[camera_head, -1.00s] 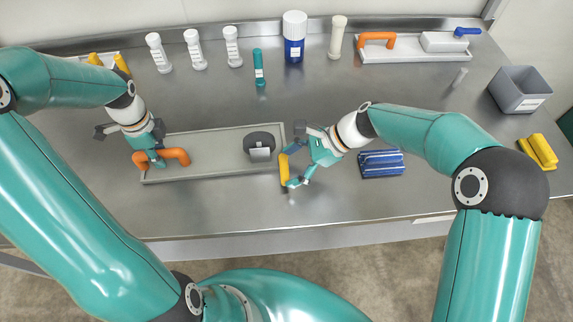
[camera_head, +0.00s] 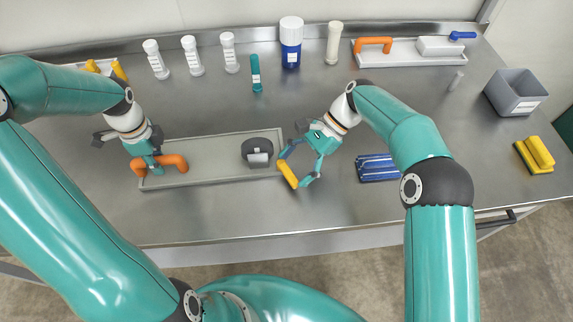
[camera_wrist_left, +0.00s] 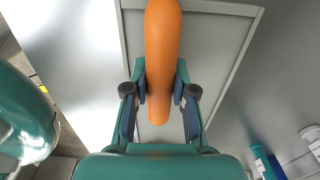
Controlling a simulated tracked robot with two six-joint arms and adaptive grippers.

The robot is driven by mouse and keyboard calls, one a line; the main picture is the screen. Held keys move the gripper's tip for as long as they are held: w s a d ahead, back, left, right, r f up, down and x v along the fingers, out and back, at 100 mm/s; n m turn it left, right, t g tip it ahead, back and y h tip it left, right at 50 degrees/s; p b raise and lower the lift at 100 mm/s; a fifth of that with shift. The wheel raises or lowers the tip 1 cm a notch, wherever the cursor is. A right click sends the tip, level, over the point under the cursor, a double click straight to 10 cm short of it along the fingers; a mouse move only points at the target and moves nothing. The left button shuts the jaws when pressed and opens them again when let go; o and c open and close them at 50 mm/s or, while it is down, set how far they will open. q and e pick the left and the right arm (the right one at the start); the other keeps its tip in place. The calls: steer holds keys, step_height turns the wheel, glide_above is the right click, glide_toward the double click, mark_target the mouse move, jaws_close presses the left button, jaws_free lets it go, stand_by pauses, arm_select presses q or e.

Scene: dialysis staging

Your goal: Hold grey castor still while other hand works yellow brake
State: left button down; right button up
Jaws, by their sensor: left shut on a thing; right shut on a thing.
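The grey castor plate (camera_head: 215,178) lies flat on the bench, with a dark wheel (camera_head: 257,147) near its right end and an orange handle (camera_head: 173,160) at its left end. My left gripper (camera_head: 152,168) is shut on the orange handle. In the left wrist view the orange handle (camera_wrist_left: 161,60) runs between the two fingers of my left gripper (camera_wrist_left: 160,98). The yellow brake lever (camera_head: 287,174) slants at the plate's right end. My right gripper (camera_head: 297,180) is shut on it. Whether the lever joins the plate is too small to tell.
A blue ribbed block (camera_head: 379,167) lies just right of my right gripper. White-capped bottles, a teal tube (camera_head: 256,74) and another orange-handled tray (camera_head: 415,56) stand at the back. A grey bin (camera_head: 516,91) and yellow block (camera_head: 535,155) are at right. The front middle bench is clear.

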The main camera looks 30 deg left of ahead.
arm_select(q)
steer(key=shift+w, duration=0.1)
arm_select(e)
steer(key=shift+s+f, duration=0.3)
steer(key=o, duration=1.5)
steer(key=shift+w, duration=0.1)
steer(key=shift+o, duration=0.2)
steer(key=shift+w+r, duration=0.1)
steer(key=shift+r, duration=0.05)
steer(key=shift+w+d+r, duration=0.1)
steer(key=shift+w, duration=0.05)
steer(key=shift+v, duration=3.45)
arm_select(q)
steer(key=c, duration=0.6)
jaws_free()
steer(key=shift+c, duration=0.2)
